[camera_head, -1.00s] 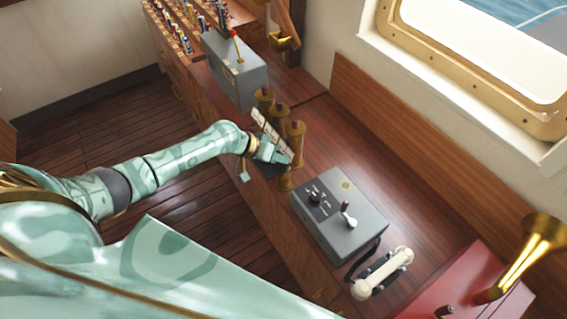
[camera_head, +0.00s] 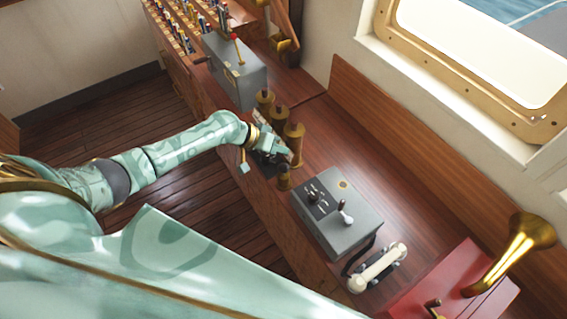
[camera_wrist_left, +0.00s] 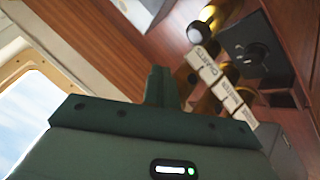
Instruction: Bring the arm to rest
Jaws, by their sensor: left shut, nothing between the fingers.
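My left gripper (camera_head: 284,154) is shut and empty at the end of my green patterned arm, which reaches in from the left over the wooden console (camera_head: 330,150). It is in front of a group of brass cylinders (camera_head: 295,141) with dark tops; I cannot tell whether it touches them. In the left wrist view its closed fingers (camera_wrist_left: 161,86) stand upright with nothing between them. White labelled tags (camera_wrist_left: 204,66) and brass parts show to the right of the fingers. My right gripper is not in view.
A grey lever box (camera_head: 236,72) stands behind the cylinders. A grey control box (camera_head: 338,213), a white handset (camera_head: 378,268) and a brass horn (camera_head: 520,248) on a red box (camera_head: 455,285) lie toward the right front. Bare wood lies right of the cylinders.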

